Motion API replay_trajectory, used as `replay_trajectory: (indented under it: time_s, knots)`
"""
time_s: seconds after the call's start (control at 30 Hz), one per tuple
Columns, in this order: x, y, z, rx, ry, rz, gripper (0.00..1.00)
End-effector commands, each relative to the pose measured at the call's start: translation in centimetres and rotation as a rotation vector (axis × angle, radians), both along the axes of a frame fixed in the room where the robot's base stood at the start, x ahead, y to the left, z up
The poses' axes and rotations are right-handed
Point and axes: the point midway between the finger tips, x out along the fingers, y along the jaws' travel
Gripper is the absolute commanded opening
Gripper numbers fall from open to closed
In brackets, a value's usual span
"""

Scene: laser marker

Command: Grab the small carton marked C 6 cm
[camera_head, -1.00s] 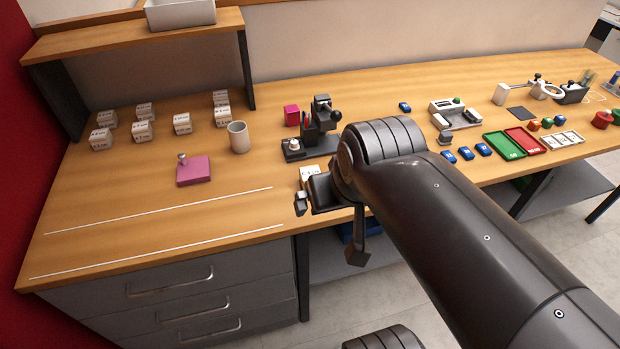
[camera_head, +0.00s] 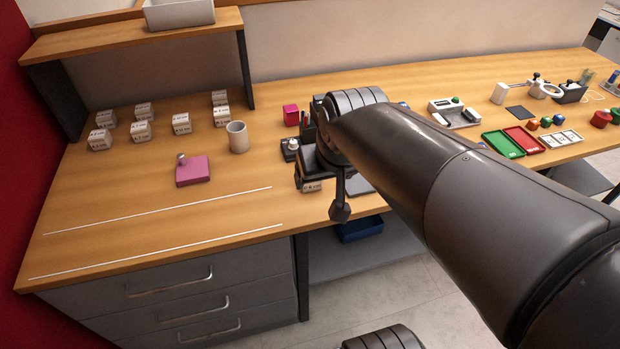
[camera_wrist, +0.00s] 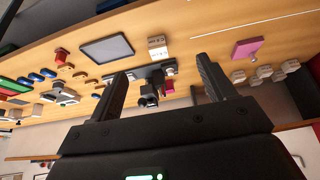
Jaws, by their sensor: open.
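Several small white cartons with dark print stand in groups at the left back of the bench in the head view, such as one carton (camera_head: 181,124); they also show at the right of the wrist view (camera_wrist: 264,72). One more carton (camera_head: 312,186) stands alone near the bench's front edge, partly hidden by my arm; it shows in the wrist view (camera_wrist: 157,47). The print is too small to tell which is marked C 6 cm. My gripper (camera_wrist: 160,82) is open and empty, its fingers wide apart. In the head view my arm's end is above and behind the lone carton.
A pink block with a knob (camera_head: 192,171) and a grey cup (camera_head: 238,136) stand between the carton groups and my arm. A dark device (camera_wrist: 149,88) shows beyond my fingers. A dark flat tablet (camera_wrist: 107,48) lies near the lone carton. The front left bench is clear.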

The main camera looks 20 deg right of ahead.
Motion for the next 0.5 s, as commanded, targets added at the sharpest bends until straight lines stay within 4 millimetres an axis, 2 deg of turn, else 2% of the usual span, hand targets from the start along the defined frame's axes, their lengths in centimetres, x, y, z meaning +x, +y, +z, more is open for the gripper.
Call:
replay_trajectory:
  time_s: [0.03, 0.2, 0.5]
  knots:
    - [1.4, -0.2, -0.6, 0.001, 0.014, -0.003, 0.75]
    - [6.0, -0.8, -2.7, 0.002, 0.031, -0.014, 0.75]
    - [13.3, -2.0, -7.9, 0.002, 0.062, -0.032, 0.75]
